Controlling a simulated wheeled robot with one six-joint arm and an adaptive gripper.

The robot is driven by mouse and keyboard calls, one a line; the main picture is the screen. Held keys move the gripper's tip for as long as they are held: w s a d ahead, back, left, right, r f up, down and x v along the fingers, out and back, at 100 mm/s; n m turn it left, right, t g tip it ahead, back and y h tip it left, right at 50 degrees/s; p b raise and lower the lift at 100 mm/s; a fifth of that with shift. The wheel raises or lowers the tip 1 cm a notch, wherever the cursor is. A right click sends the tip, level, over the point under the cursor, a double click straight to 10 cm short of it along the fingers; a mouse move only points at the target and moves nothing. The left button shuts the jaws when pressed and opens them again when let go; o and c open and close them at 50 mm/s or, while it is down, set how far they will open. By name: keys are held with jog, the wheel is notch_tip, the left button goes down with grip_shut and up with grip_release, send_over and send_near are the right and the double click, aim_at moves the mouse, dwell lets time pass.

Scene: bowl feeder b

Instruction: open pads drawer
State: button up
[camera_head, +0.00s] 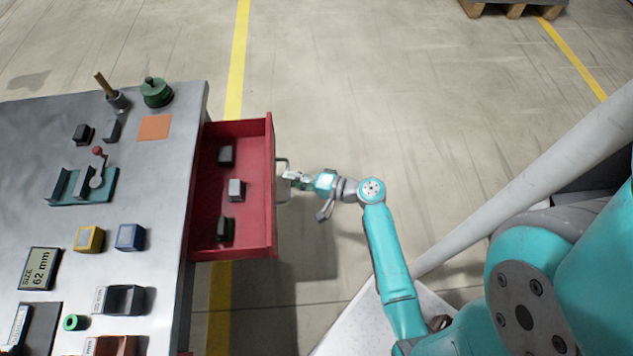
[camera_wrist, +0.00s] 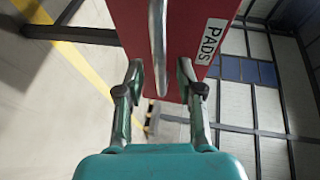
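The red pads drawer (camera_head: 262,235) stands pulled out from the right side of the metal bench in the head view. Three small blocks, two grey and one dark with green, lie inside it. Its front with a white PADS label (camera_wrist: 209,41) shows in the wrist view. The grey bar handle (camera_wrist: 157,40) is on the drawer front, and it also shows in the head view (camera_head: 283,160). My gripper (camera_head: 289,175) is at the handle. In the wrist view my gripper (camera_wrist: 159,72) has its fingers apart on either side of the handle, with visible gaps.
The bench top (camera_head: 160,200) holds a green lidded pot (camera_head: 155,92), an orange square (camera_head: 154,127), a teal fixture with a red-knobbed lever (camera_head: 97,172), yellow and blue blocks, and a size display (camera_head: 39,269).

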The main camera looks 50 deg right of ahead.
jog(key=v, duration=1)
dwell(0.5)
